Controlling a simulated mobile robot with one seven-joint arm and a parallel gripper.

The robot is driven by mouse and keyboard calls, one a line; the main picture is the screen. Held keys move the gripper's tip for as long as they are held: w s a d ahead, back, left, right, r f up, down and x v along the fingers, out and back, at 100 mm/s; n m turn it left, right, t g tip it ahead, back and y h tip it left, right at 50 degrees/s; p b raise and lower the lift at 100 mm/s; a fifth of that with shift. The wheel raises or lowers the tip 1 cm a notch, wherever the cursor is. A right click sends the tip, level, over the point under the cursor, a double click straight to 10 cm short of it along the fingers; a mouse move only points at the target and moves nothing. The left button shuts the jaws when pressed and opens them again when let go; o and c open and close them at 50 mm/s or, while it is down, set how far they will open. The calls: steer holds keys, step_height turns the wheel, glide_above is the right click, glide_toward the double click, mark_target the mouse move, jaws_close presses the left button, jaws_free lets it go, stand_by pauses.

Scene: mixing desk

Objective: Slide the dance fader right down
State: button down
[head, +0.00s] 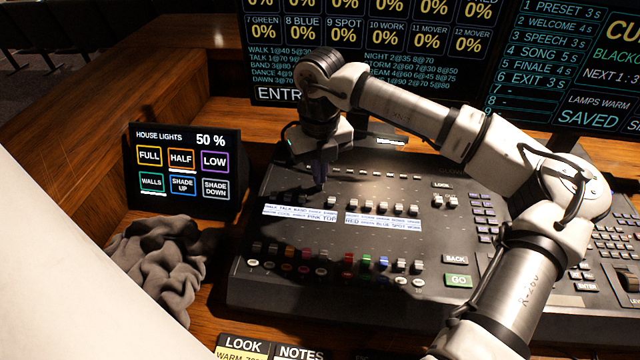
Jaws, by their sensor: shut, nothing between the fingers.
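The desk (330,290) is a black lighting console with white label strips across its middle. The left strip (300,212) carries small names, with WALK, TALK and BAND at its left end; I cannot read the dance label with certainty. A row of pale fader caps (382,208) stands above the strips. Caps above the left strip are dark in shadow or hidden, so I cannot pick out the dance fader or its height. My gripper (320,186) points down, shut and empty, over the upper left fader bank. I cannot tell whether its tips touch a cap.
A house lights touch panel (186,172) stands left of the desk, with a crumpled grey cloth (160,262) in front. Lower rows hold coloured faders (367,262) and a green GO button (458,281). Screens (370,60) rise behind; note cards (270,349) lie at the front.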

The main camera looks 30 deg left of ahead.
steer(key=shift+f+b, duration=0.35)
steer(key=shift+b, duration=0.05)
stand_by(0.7)
steer(key=shift+s+d, duration=0.1)
steer(key=shift+s, duration=0.1)
steer(key=shift+s+d+b, duration=0.2)
steer(key=shift+s+d, duration=0.05)
steer(key=shift+s, duration=0.2)
steer(key=shift+s+d+b, duration=0.2)
steer(key=shift+s, duration=0.4)
steer(key=shift+s+d+b, duration=0.35)
steer(key=shift+s, duration=0.2)
steer(key=shift+r+p, duration=1.25)
steer(key=shift+r, duration=1.25)
step_height(320, 180, up, 5)
steer(key=shift+p, duration=1.25)
